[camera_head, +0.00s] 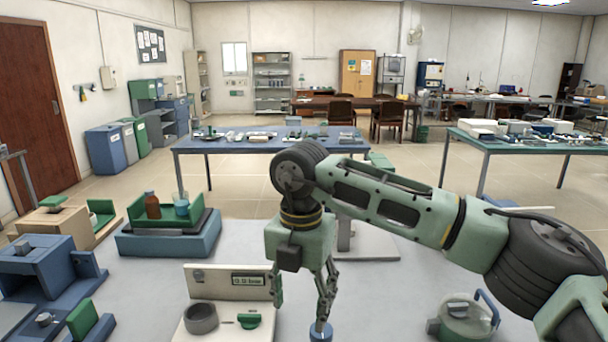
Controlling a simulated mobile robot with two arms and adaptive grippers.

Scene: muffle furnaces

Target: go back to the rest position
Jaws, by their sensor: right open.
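My right arm comes in from the right and bends down at its wrist. My right gripper (299,306) points down and is open, its two fingers apart with nothing between them. It hangs above the pale worktop (245,250), just right of a beige stand (220,285). A small blue-topped item (320,332) shows below the right-hand fingertip, cut off by the bottom edge; I cannot tell whether they touch. My left gripper is not in view.
A grey ring (201,318) and a green piece (249,321) sit on the stand. A blue furnace-like box (45,268) is at left. A green tray (133,211) holds a brown bottle (153,206) and a blue beaker (182,207). A round green vessel (465,320) stands at lower right.

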